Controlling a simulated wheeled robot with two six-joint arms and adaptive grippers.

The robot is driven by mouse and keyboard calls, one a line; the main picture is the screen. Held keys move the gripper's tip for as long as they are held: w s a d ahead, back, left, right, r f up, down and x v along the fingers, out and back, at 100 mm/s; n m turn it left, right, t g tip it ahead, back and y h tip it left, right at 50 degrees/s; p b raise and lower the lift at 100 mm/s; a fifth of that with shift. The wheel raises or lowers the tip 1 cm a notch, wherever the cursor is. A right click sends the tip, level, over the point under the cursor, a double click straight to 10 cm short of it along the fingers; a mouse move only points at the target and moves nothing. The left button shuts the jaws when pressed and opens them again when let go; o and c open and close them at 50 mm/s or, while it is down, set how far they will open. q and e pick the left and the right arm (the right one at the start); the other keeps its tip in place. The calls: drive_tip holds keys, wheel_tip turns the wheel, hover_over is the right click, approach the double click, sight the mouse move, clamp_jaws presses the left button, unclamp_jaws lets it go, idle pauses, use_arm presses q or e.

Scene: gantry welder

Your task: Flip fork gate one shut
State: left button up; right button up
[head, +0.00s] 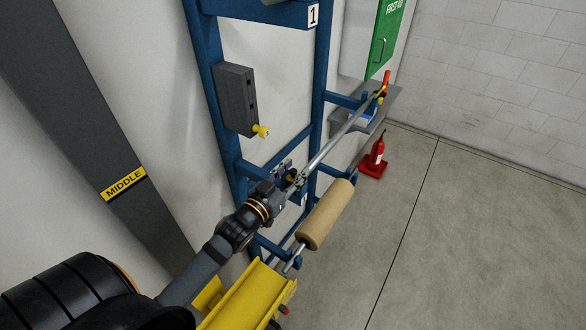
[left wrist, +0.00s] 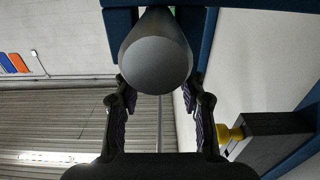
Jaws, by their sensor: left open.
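A long grey bar (head: 342,138) lies across blue rack arms below the "1" sign (head: 312,15). At its far end stands a tilted orange-red piece (head: 386,84) with yellow and blue parts; it may be fork gate one, but I cannot tell for sure whether it is open or shut. My left gripper (head: 291,178) is open at the bar's near end. In the left wrist view the round end of a grey bar (left wrist: 157,62) faces me, between and beyond the open fingers (left wrist: 160,105). Contact is not clear. My right gripper is not in view.
A brown roll (head: 326,214) on a rod sits just right of my left gripper. A grey box (head: 236,98) with a yellow knob (head: 261,131) is on the blue frame. A yellow beam (head: 248,297) lies below. A red extinguisher (head: 374,158) stands on open floor at right.

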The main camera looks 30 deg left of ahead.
sight(293, 170)
use_arm(q)
wheel_tip(293, 170, up, 10)
drive_tip(key=shift+f, duration=0.1)
idle(0.4)
